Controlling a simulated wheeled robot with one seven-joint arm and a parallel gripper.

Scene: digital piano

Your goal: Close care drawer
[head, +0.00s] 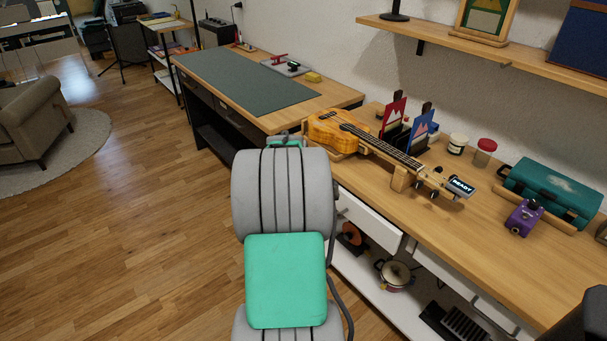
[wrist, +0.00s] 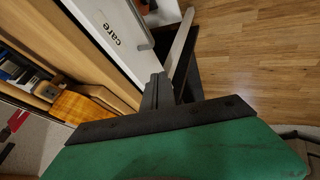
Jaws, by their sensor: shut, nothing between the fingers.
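The care drawer has a white front marked "care" (wrist: 112,38) in the wrist view, with a grey handle (wrist: 140,35) beside the lettering. In the head view, a white drawer front (head: 368,220) shows under the bench top, partly hidden behind my arm. I cannot tell how far it stands out. My gripper (wrist: 157,88) is shut and empty, its dark fingers close to the edge of the care drawer's front. Whether they touch it is unclear. My arm hides the gripper in the head view.
The bench top (head: 465,228) holds a ukulele (head: 336,130), cards, jars, a teal case (head: 556,190) and a purple pedal (head: 524,217). Below, a white shelf (head: 357,270) carries several items. A green-matted desk (head: 245,88) stands behind. The wooden floor (head: 130,220) at left is clear.

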